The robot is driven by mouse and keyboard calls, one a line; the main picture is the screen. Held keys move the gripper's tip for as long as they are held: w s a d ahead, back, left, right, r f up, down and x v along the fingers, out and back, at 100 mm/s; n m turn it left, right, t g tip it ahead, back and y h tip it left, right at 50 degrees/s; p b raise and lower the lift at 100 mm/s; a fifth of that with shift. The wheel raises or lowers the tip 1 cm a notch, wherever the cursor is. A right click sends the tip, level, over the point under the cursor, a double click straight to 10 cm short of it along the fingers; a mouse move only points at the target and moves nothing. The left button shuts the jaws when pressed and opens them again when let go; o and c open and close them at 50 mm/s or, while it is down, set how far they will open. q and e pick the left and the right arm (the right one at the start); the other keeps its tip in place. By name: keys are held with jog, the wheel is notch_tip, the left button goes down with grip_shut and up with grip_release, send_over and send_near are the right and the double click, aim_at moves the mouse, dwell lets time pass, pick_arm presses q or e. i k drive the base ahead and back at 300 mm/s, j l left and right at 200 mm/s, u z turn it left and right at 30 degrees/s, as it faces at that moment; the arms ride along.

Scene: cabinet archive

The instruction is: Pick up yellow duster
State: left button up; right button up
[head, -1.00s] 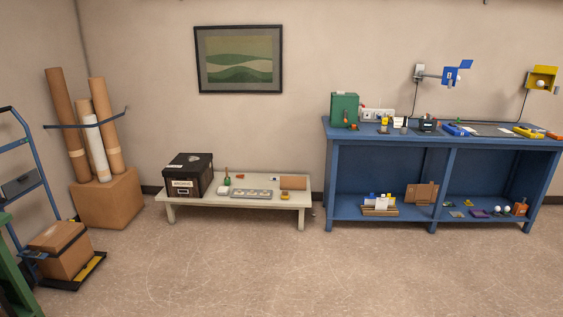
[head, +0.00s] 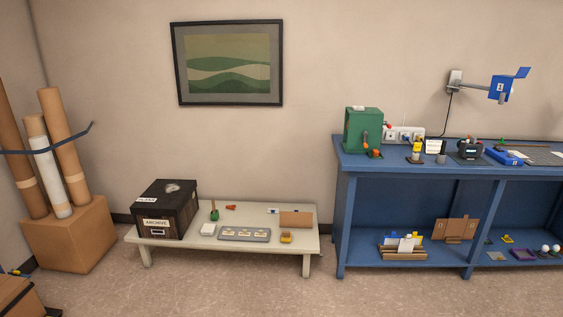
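A small yellow-orange item (head: 286,238) lies near the front right of the low cream table (head: 305,246), just right of a grey tray. It may be the yellow duster, but it is too small to be sure. Another small flat yellow item (head: 507,239) lies on the lower shelf of the blue workbench (head: 343,215). Neither of my grippers shows in the head view.
A black archive box (head: 170,210), a grey tray (head: 244,234) and a green-based tool (head: 214,214) stand on the low table. A cardboard box with tall tubes (head: 70,238) stands at left. Floor shows before the table.

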aim_at(286, 237)
jog(key=i, duration=1.7)
